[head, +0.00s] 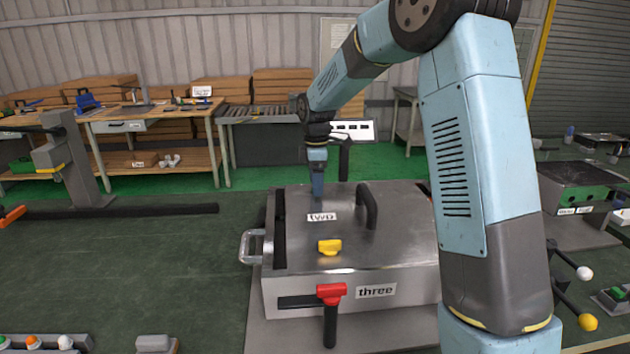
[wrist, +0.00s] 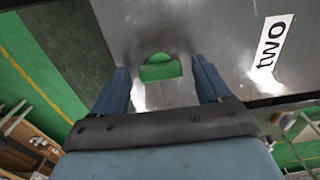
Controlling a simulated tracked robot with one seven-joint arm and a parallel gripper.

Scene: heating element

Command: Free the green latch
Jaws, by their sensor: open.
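The green latch (wrist: 160,71) shows in the wrist view as a small rounded green piece on the metal box. In the head view it is hidden, behind or under my gripper. My gripper (wrist: 161,66) points down with its two blue fingers apart, one on each side of the latch. I see a gap on both sides, and no contact. In the head view my gripper (head: 317,185) is over the far left part of the metal box's lid (head: 395,240), behind the label "two" (head: 321,217).
A yellow latch (head: 329,246) sits on the lid's front, and a red latch (head: 331,293) with a black lever is on the front face by the label "three" (head: 376,291). A black handle (head: 368,206) rises right of my gripper. A metal side handle (head: 252,247) sticks out left.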

